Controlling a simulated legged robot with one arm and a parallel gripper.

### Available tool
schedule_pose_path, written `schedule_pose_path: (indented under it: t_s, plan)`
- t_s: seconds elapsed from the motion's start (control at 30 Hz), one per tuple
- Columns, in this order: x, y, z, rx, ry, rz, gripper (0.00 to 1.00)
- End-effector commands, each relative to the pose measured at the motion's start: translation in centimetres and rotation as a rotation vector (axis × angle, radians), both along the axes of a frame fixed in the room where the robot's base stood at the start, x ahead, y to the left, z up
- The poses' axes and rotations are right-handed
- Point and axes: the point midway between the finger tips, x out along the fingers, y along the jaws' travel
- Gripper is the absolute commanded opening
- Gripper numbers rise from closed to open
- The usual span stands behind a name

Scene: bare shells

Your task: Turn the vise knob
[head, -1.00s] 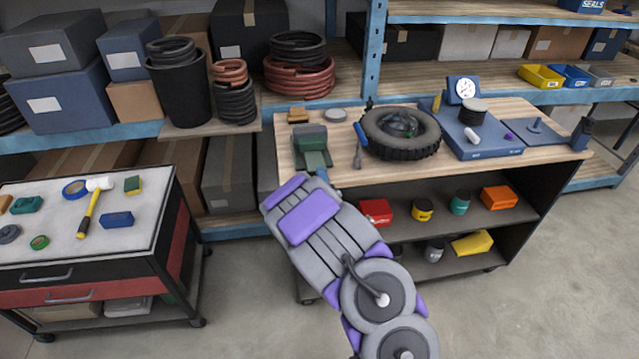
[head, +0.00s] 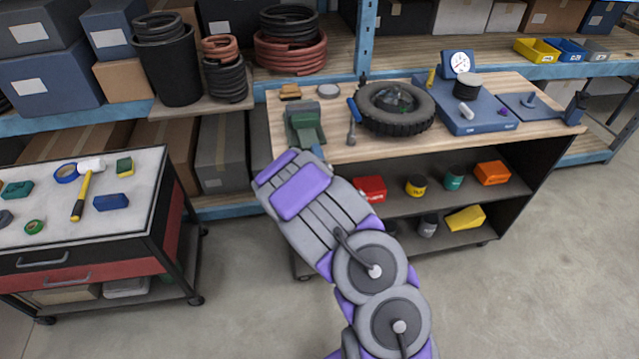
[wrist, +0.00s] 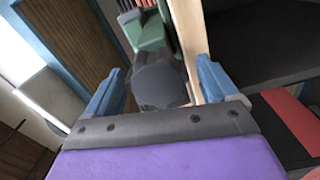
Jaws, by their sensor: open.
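The green vise (head: 304,124) stands at the left front edge of the wooden workbench top (head: 400,150). In the wrist view, part of the vise (wrist: 150,32) shows at the top. Its dark grey round knob (wrist: 158,86) faces the camera, between the two light-blue fingers of my open gripper (wrist: 162,78). The fingers are apart from each other, with visible gaps at the knob's sides. In the head view, my gripper (head: 316,153) is just in front of the vise, and my arm hides most of it and the knob.
A blue gauge stand (head: 470,118) is farther right. A tool cart (head: 150,215) stands at the left. Bare floor (head: 510,300) is open at the lower right.

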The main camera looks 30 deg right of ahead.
Motion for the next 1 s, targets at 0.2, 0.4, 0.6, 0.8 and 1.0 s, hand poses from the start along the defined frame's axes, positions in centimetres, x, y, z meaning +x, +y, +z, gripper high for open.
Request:
schedule_pose_path:
  t_s: [0.2,0.4,0.6,0.8,1.0]
  plan:
    - [-2.8,0.9,0.0,0.000,0.005,0.002,0.87]
    - [-5.0,1.6,0.2,0.002,0.003,0.003,0.87]
    - [-5.5,1.8,0.4,0.005,0.001,0.002,0.87]
    - [-6.4,2.0,0.4,0.003,0.001,0.002,0.87]
    - [-7.5,2.2,0.4,0.002,0.004,0.001,0.87]
